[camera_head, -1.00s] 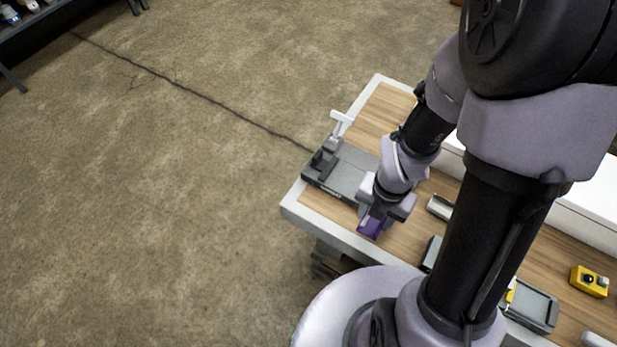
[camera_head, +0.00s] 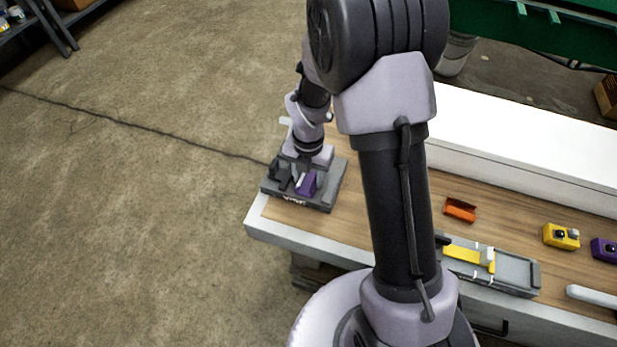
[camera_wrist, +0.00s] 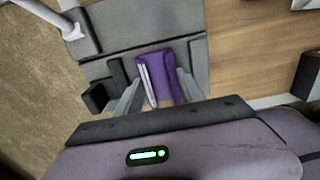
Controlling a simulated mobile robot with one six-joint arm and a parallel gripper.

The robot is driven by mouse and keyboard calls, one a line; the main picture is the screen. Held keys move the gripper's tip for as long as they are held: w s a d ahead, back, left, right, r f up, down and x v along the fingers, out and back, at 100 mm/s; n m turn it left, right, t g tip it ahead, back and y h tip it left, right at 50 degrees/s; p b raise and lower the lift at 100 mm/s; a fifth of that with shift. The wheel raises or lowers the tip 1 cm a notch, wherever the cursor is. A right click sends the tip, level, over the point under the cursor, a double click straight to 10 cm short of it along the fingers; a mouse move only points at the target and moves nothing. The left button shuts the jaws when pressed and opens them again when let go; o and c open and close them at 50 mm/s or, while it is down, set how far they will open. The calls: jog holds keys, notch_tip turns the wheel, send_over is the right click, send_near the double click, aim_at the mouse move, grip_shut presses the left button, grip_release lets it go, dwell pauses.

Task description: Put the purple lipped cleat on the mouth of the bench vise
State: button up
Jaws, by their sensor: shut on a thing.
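The purple lipped cleat (camera_head: 308,184) is in my gripper (camera_head: 303,178), over the grey bench vise (camera_head: 331,192) at the left end of the bench. In the wrist view the cleat (camera_wrist: 173,66) sits between the two grey fingers of my gripper (camera_wrist: 157,84), with a pale strip along it. The flat grey bed of the vise (camera_wrist: 128,26) lies behind it, with raised dark blocks to the left and a grey block to the right. I cannot tell whether the cleat touches the vise. My gripper and wrist hide part of the vise.
An orange channel piece (camera_head: 460,210), a grey fixture (camera_head: 515,273) with a yellow strip (camera_head: 461,255), a yellow block (camera_head: 561,237) and a purple block (camera_head: 604,250) lie farther right on the wooden bench (camera_head: 400,228). A long white box (camera_head: 520,140) lines the back.

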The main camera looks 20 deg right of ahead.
jog(key=o, duration=1.1)
jog(key=shift+f, duration=0.15)
jog(key=shift+c, duration=0.2)
notch_tip(320, 180, up, 13)
jog(key=p, duration=0.5)
notch_tip(320, 180, up, 8)
jog(key=f+m+t, duration=0.1)
jog(key=m, duration=0.6)
send_over(308, 183)
jog(key=s, duration=0.2)
jog(key=s+a+r+m+t+y, duration=0.1)
jog(key=s+r+m, duration=0.5)
jog(key=m, duration=0.7)
jog(key=s+a+r+m+t+y, duration=0.1)
jog(key=s+a+r+m+t, duration=0.1)
jog(key=s+r+m, duration=0.4)
jog(key=s+m+t, duration=0.1)
jog(key=s+m, duration=0.4)
jog(key=m, duration=0.2)
jog(key=shift+a+r+t, duration=0.3)
jog(key=shift+a+t, duration=0.1)
